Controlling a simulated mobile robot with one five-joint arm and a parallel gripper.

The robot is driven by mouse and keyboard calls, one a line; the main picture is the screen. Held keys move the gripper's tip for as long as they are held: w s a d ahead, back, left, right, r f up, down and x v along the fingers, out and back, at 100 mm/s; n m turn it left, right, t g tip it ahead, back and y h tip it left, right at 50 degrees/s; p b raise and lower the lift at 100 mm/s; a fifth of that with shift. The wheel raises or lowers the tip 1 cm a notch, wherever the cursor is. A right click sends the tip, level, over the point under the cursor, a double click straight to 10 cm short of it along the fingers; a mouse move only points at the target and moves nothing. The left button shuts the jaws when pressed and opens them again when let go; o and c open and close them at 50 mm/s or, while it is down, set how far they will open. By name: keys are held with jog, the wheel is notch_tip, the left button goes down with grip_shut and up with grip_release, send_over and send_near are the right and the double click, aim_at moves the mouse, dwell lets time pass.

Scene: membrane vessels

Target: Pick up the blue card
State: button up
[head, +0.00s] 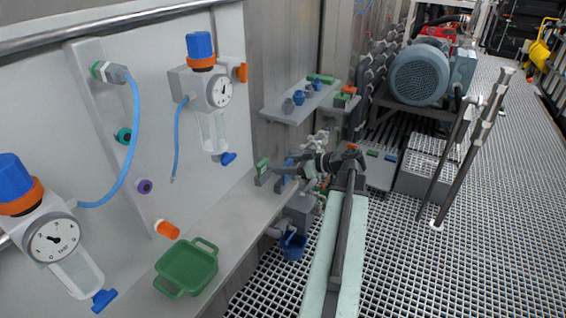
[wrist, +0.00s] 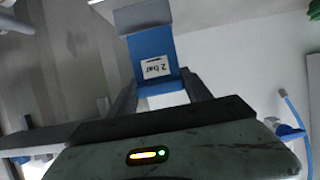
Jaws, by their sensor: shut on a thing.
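The blue card (wrist: 150,55) bears a white label reading "2 bar", upside down in the wrist view. My gripper (wrist: 160,92) is shut on the blue card, with one finger at each side of its near end. A grey block (wrist: 142,15) meets the card's far end; I cannot tell whether the card is still seated in it. In the head view my gripper (head: 286,171) is at the shelf's far end, and the blue card (head: 281,183) shows only in part there, by the fingers.
A green card (head: 262,167) stands just left of my gripper. A green tray (head: 187,268) sits nearer on the grey shelf. A blue cup (head: 292,248) hangs below the shelf edge. A small ledge (head: 290,108) with fittings lies behind. Gauges line the left panel.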

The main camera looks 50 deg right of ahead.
jog(key=s+r+p, duration=0.1)
jog(key=s, duration=1.2)
jog(key=shift+s+a, duration=0.15)
jog(key=shift+s, duration=0.25)
